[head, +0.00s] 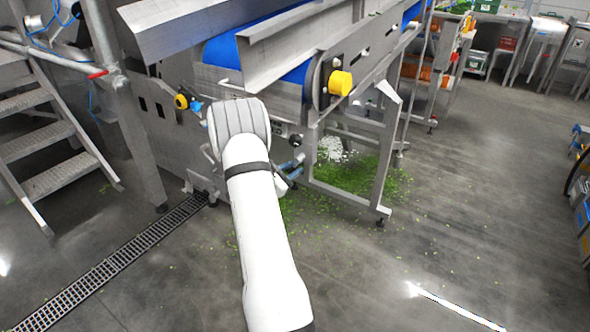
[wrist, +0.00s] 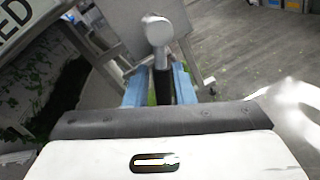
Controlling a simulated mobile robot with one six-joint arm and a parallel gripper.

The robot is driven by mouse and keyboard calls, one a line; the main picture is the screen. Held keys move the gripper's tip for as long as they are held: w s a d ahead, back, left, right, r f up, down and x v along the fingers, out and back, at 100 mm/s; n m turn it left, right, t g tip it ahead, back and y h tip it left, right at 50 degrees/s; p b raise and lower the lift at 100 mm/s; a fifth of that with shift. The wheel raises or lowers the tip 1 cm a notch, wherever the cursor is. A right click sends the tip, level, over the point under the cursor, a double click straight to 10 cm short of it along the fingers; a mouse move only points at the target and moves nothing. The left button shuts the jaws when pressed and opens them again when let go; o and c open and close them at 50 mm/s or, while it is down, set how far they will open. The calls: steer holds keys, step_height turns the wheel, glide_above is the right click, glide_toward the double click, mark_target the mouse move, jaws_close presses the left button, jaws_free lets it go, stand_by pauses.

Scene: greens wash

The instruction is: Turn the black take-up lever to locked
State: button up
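In the wrist view the black take-up lever (wrist: 162,88) stands between the two blue fingers of my gripper (wrist: 160,90). A rounded silver metal end (wrist: 157,32) shows above its black part. A narrow gap shows between the left finger and the lever. The right finger is very close to it, and I cannot tell whether it touches. The fingers look open around the lever. In the head view my white arm reaches to the machine's lower side and hides most of the gripper and lever. Part of a white sign (wrist: 22,22) reading "ED" shows at the wrist view's upper left.
The machine's steel leg frame (head: 345,197) stands just right of my arm, with spilled greens (head: 375,180) on the floor under it. A yellow knob (head: 340,83) sticks out above. Metal steps (head: 45,145) stand at left.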

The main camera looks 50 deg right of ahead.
steer(key=shift+o, duration=1.2)
steer(key=shift+s, duration=0.1)
steer(key=a, duration=0.7)
steer(key=shift+a+r+p, duration=0.3)
steer(key=shift+a, duration=0.05)
